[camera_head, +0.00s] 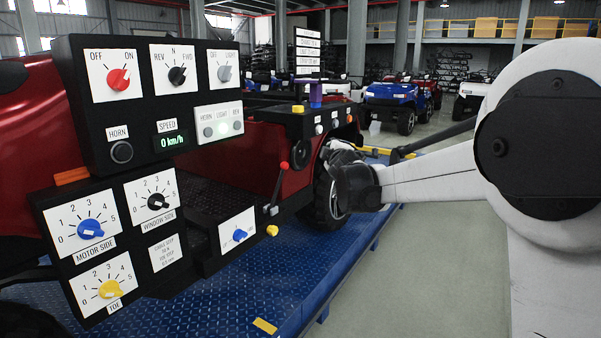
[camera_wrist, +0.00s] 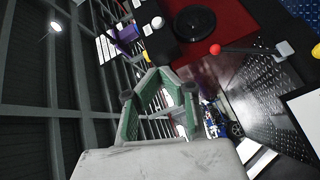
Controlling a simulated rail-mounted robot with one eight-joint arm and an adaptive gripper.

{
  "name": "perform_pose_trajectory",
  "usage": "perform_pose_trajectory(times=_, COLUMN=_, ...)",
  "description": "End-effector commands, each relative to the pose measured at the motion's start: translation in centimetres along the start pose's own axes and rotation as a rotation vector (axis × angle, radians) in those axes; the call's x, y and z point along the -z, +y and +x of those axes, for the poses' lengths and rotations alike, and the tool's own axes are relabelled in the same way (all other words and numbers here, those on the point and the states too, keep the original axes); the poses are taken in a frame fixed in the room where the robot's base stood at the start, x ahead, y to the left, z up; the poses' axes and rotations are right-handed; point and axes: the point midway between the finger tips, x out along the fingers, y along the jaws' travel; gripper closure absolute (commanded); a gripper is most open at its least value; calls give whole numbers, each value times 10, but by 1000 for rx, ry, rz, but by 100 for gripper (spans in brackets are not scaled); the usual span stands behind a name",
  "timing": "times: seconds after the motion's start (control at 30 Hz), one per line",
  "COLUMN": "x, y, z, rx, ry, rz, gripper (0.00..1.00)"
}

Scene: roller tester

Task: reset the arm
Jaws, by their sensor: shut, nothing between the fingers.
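My arm (camera_head: 440,172) reaches in from the right in the head view. Its end is in front of the red vehicle's wheel (camera_head: 328,196), and part of that wheel is hidden behind it. In the wrist view my gripper (camera_wrist: 158,74) has green-sided fingers that come together at the tips, shut and empty. A lever with a red ball (camera_wrist: 215,49) is to the right of the fingers in the wrist view, apart from them. The same red ball lever (camera_head: 283,166) is left of my arm's end in the head view.
A black control panel (camera_head: 140,60) with knobs stands at left; its speed display (camera_head: 171,141) reads 0 km/h. A lower panel (camera_head: 77,254) has blue, black and yellow knobs. The blue platform (camera_head: 270,285) lies below the red vehicle. Open grey floor (camera_head: 430,270) is at right.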

Motion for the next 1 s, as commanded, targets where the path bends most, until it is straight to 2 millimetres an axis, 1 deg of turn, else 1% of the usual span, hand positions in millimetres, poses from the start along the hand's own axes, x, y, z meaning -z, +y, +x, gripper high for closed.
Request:
perform_pose_trajectory(times=0.03, x=-8, y=8, z=-17, rx=12, ry=-28, rz=37, gripper=100)
perform_pose_trajectory(times=0.17, x=-28, y=19, z=-58, rx=48, ry=-103, rz=147, gripper=100)
perform_pose_trajectory(times=0.2, x=-33, y=22, z=-71, rx=59, ry=-126, rz=181, gripper=100)
perform_pose_trajectory(times=0.33, x=-51, y=25, z=-116, rx=96, ry=-198, rz=290, gripper=100)
perform_pose_trajectory(times=0.47, x=-67, y=23, z=-163, rx=134, ry=-271, rz=398, gripper=100)
perform_pose_trajectory(times=0.5, x=-72, y=21, z=-178, rx=146, ry=-293, rz=432, gripper=100)
perform_pose_trajectory(times=0.67, x=-89, y=8, z=-238, rx=195, ry=-380, rz=563, gripper=100)
perform_pose_trajectory(times=0.7, x=-92, y=3, z=-254, rx=208, ry=-402, rz=597, gripper=100)
perform_pose_trajectory(times=0.77, x=-98, y=-5, z=-276, rx=228, ry=-435, rz=645, gripper=100)
perform_pose_trajectory(times=0.8, x=-101, y=-11, z=-292, rx=241, ry=-457, rz=678, gripper=100)
perform_pose_trajectory(times=0.87, x=-106, y=-20, z=-315, rx=261, ry=-489, rz=726, gripper=100)
perform_pose_trajectory(times=1.0, x=-114, y=-46, z=-368, rx=309, ry=-562, rz=839, gripper=100)
